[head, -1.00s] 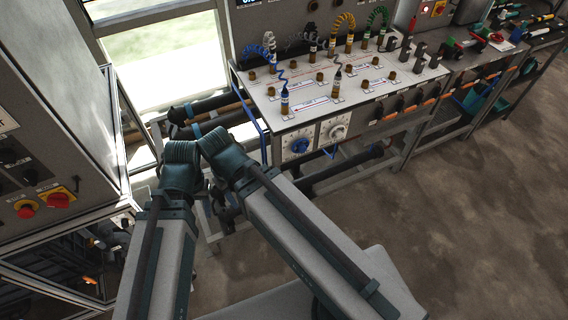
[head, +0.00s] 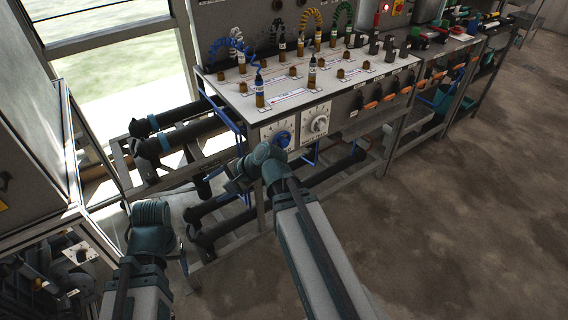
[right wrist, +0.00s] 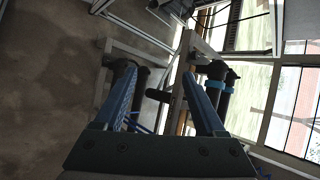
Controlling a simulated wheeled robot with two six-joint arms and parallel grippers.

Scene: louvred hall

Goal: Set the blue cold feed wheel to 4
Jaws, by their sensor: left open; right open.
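The blue cold feed wheel (head: 282,138) sits on a white dial plate on the bench's front face in the head view. Its setting is too small to read. My right gripper (head: 238,178) is just below and left of the wheel, apart from it. In the right wrist view my right gripper (right wrist: 160,92) has its two fingers spread, with nothing between them. The wheel does not show clearly there. My left gripper (head: 150,215) is lower left in the head view, away from the bench; its fingertips are mostly hidden.
A pale grey wheel (head: 317,122) is right beside the blue one. Dark pipes (head: 180,135) stick out left of the bench and run beneath it. A grey cabinet (head: 35,170) stands at the left. The bench top (head: 290,85) carries upright plugs and cables. Floor is free at right.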

